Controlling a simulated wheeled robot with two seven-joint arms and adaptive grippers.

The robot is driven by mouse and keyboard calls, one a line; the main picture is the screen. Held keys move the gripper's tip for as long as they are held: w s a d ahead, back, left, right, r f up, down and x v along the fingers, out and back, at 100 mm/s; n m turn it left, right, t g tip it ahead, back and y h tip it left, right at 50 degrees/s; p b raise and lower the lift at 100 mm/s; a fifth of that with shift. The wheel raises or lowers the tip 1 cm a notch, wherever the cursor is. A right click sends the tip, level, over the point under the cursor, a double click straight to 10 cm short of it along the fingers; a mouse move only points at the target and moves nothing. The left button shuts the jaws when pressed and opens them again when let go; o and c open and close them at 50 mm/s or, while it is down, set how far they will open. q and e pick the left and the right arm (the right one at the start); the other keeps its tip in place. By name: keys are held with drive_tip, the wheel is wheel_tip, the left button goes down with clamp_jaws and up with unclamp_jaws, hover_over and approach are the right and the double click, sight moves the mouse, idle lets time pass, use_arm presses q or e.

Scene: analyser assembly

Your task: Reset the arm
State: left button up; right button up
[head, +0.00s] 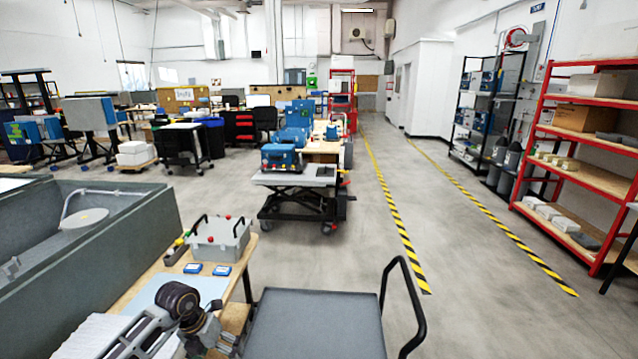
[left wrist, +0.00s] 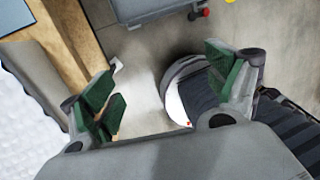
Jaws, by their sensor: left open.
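My left arm comes in at the bottom left of the head view, over the front of the workbench (head: 135,285). My left gripper (head: 215,335) is low near the bench's right edge, partly hidden by its own wrist. In the left wrist view its two green-padded fingers (left wrist: 165,90) are spread wide with nothing between them. My right arm and gripper are not in view.
A grey tank (head: 60,270) is left. A lift table (head: 300,178) stands beyond; the striped aisle is clear.

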use_arm(q)
drive_tip(key=w+d+f+n+t+h, duration=0.1)
drive_tip(key=d+f+n+t+h, duration=0.3)
drive_tip(key=d+f+n+h, duration=0.55)
drive_tip(key=s+a+f+n+t+y, duration=0.2)
drive_tip(key=a+f+n+t+y, duration=0.15)
drive_tip(key=f+n, duration=0.55)
drive_tip(key=s+a+f+n+t+y, duration=0.3)
drive_tip(key=a+f+n, duration=0.15)
drive_tip(key=f, duration=0.85)
drive_tip(key=s+a+f+n+g+y, duration=0.25)
drive_tip(key=s+f+n, duration=0.25)
drive_tip(key=s+f, duration=0.7)
drive_tip(key=s+a+f+n+g+y, duration=0.1)
drive_tip(key=s+f+n+g+y, duration=0.45)
drive_tip(key=s, duration=0.95)
drive_tip(key=s+d+f+g+h, duration=0.1)
drive_tip(key=s+f, duration=0.1)
drive_tip(key=s, duration=0.5)
drive_tip(key=s+d+f+g+h, duration=0.1)
drive_tip(key=s+f, duration=0.2)
drive_tip(key=s, duration=0.4)
drive_tip(key=shift+s+n, duration=0.25)
drive_tip(key=shift+n, duration=0.2)
drive_tip(key=shift+f, duration=0.1)
